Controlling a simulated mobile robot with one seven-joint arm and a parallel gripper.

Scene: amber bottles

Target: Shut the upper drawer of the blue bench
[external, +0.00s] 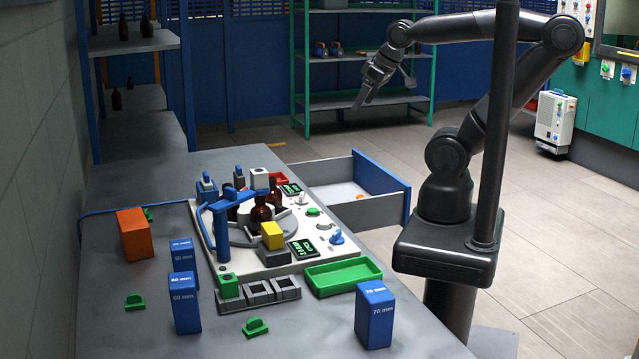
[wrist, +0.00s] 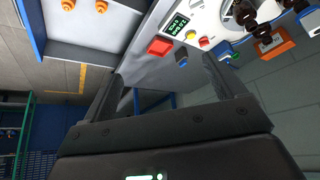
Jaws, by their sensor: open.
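The blue bench (external: 105,250) has a grey top. One drawer (external: 382,172) stands pulled out from its right side, its blue front panel well clear of the bench. A small orange item lies inside it in the external view. In the wrist view the open drawer (wrist: 85,30) fills the upper left, with orange pieces on its floor and its blue edge at the left. My gripper (external: 383,92) is open and empty, raised above and beyond the drawer, apart from it. In the wrist view its two fingers (wrist: 162,68) are spread with nothing between them. I cannot see a lower drawer.
On the bench stand a white panel (external: 270,262) with brown bottles, blue blocks (external: 374,315), an orange block (external: 134,234) and a green tray (external: 343,275). A green shelf rack (external: 432,75) stands behind. The floor right of the drawer is partly taken by my base.

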